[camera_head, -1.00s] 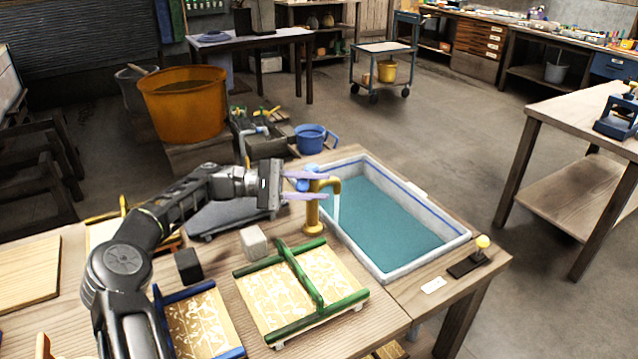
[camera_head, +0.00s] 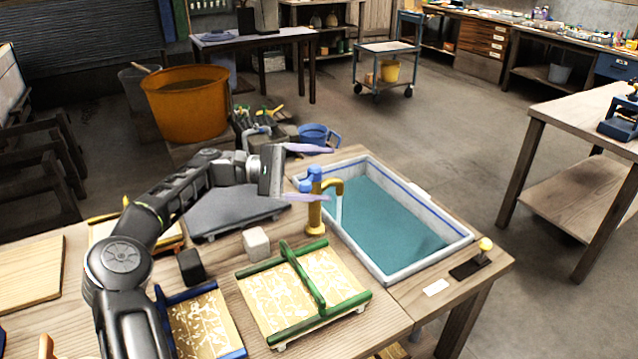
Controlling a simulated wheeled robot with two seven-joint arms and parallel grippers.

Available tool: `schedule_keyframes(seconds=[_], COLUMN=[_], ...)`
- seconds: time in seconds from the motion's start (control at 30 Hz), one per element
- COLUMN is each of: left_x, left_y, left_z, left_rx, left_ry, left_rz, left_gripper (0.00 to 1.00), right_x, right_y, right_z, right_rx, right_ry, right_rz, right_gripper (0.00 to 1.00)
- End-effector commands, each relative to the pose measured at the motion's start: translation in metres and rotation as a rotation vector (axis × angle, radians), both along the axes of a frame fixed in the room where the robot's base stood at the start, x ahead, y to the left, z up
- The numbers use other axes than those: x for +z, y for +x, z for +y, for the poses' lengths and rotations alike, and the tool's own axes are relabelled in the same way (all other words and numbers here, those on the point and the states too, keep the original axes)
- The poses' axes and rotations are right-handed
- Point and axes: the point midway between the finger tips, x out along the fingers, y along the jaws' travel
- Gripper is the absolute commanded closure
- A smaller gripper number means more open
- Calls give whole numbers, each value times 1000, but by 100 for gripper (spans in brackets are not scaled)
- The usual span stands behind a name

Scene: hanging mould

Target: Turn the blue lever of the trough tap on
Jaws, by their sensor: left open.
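The trough tap (camera_head: 315,217) is a brass post with a curved spout at the left side of the water trough (camera_head: 385,275). A pale stream runs from the spout into the teal water. The blue lever (camera_head: 312,180) sits on top of the tap. My left gripper (camera_head: 331,174) is open, its two pale purple fingers apart. In the picture one finger lies above the lever and the other crosses just below it, by the post. I cannot tell whether either finger touches the tap. My right gripper is not in view.
A green-handled mould (camera_head: 285,300) and a blue-edged one (camera_head: 203,322) lie on the bench in front. A white block (camera_head: 256,243) and a black block (camera_head: 191,267) stand near my arm. A yellow-knobbed switch (camera_head: 485,245) is at the right corner.

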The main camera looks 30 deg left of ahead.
Motion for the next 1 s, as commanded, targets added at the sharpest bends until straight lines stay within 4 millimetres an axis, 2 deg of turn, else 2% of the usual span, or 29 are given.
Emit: schedule_keyframes(seconds=[0.03, 0.23, 0.37, 0.87, 1.0], left_x=[28, 58, 63, 62, 74], left_y=[2, 2, 2, 2, 2], left_z=[0, 0, 0, 0, 0], left_rx=[9, 8, 8, 7, 7], left_ry=[-10, -11, -9, -7, -7], left_rz=[-24, -21, -18, -15, -15], left_gripper=[48, 50, 50, 50, 50], right_x=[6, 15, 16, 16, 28], right_y=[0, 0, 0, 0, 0], right_z=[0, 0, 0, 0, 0], right_rx=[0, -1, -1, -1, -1], right_ry=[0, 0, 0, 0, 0], right_rz=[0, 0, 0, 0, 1], right_gripper=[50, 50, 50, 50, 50])
